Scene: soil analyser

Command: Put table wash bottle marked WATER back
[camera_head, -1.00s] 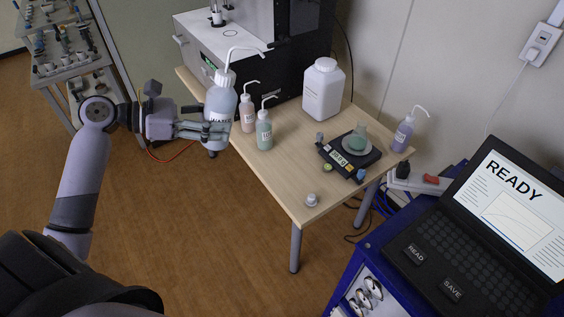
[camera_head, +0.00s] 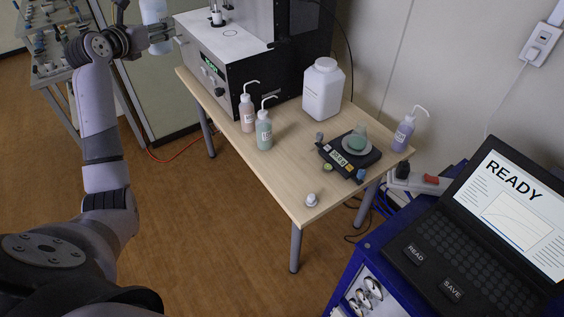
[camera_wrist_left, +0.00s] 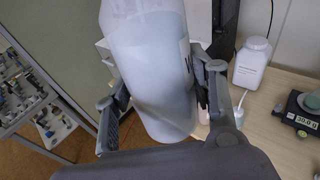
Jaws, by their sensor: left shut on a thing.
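My left gripper (camera_wrist_left: 165,105) is shut on a translucent white wash bottle (camera_wrist_left: 150,70) with pale blue contents. In the head view the bottle (camera_head: 155,25) is at the top edge, left of the analyser and clear of the table; its top is cut off. Its label is not readable now. The wooden table (camera_head: 290,180) has bare top in front of a pinkish wash bottle (camera_head: 248,115) and a greenish wash bottle (camera_head: 264,132). My right gripper is not in view.
The black and white analyser (camera_head: 235,60) stands at the table's back left. A big white jar (camera_head: 323,90), a scale (camera_head: 335,155) with a flask, and a purple wash bottle (camera_head: 403,135) stand to the right. A cluttered rack (camera_head: 60,60) is at the far left.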

